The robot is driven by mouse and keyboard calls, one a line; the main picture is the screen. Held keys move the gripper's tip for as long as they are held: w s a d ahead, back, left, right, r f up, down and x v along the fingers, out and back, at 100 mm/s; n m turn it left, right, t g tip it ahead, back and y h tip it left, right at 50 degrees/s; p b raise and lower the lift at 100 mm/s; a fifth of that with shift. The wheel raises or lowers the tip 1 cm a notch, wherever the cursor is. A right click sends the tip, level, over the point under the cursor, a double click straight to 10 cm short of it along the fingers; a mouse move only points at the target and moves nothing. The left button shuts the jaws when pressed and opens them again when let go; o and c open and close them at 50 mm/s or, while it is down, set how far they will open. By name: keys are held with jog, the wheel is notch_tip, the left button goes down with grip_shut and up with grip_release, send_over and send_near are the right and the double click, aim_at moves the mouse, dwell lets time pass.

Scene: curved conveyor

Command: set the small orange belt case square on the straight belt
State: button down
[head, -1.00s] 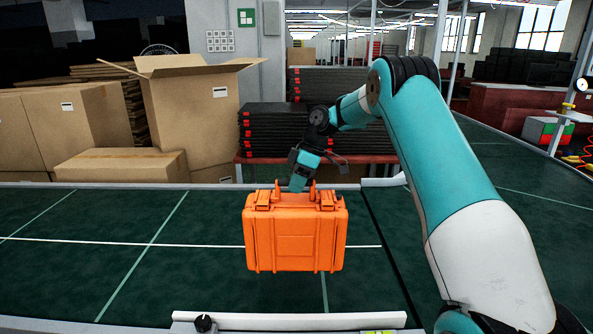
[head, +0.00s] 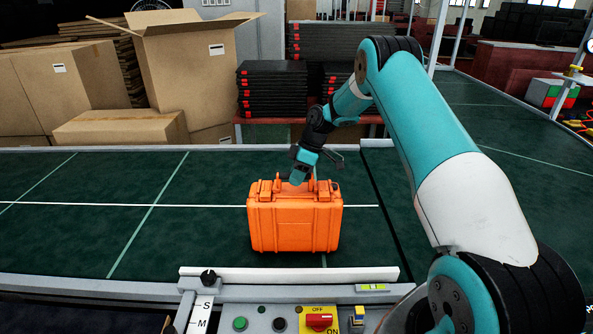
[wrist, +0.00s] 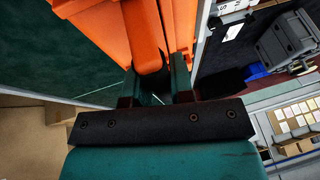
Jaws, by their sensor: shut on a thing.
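The orange case (head: 295,224) is upright with its broad face toward me, over or on the green belt (head: 90,232) in the head view. I cannot tell whether its base touches the belt. My gripper (head: 297,179) is above it, shut on its top handle. In the wrist view the handle of the case (wrist: 148,57) runs between the two fingers of my gripper (wrist: 154,85). The far fingertips are partly hidden by the handle and case.
A white rail (head: 290,275) and a control panel (head: 282,319) with a red switch are in front of the case. Cardboard boxes (head: 185,80) and black stacked trays (head: 272,85) stand behind the belt. The belt left of the case is clear.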

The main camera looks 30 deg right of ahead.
jog(key=c, duration=1)
grip_release()
